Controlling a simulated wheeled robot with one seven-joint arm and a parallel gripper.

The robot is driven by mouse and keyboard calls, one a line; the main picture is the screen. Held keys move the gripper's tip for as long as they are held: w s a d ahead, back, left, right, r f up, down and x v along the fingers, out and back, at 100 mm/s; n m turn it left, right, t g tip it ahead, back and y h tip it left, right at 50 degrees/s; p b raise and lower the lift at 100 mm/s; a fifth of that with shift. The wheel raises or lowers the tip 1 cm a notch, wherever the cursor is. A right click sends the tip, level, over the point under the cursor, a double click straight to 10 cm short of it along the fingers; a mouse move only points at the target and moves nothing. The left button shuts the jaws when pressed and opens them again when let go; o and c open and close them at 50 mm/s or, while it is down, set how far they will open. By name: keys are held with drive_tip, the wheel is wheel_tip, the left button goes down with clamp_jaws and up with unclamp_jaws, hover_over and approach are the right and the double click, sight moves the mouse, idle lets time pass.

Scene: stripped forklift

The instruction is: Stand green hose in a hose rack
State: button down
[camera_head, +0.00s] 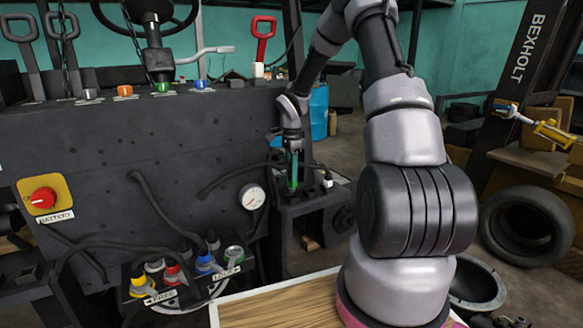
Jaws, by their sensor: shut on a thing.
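My gripper (292,152) points downward at the middle of the view, beyond the right end of the dark panel. It is shut on a slim, upright green thing (293,172), which looks like the green hose end. Its lower tip is close to the top of a black block (312,208); I cannot tell whether it touches or sits in it. A low black holder (130,290) at the bottom left carries yellow, red, blue and grey-green hose fittings. I cannot tell for certain which of these is the hose rack.
The dark forklift panel (110,150) with loose black hoses fills the left. A pressure gauge (252,196) and a red battery switch (42,199) are on it. Levers stand along its top. A wooden board (270,305) lies in front. A tyre (527,225) is at the right.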

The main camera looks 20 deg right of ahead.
drive_tip(key=shift+f, duration=0.75)
idle(0.7)
drive_tip(key=shift+f, duration=0.25)
drive_tip(key=shift+f, duration=0.8)
idle(0.8)
drive_tip(key=shift+c, duration=1.9)
unclamp_jaws()
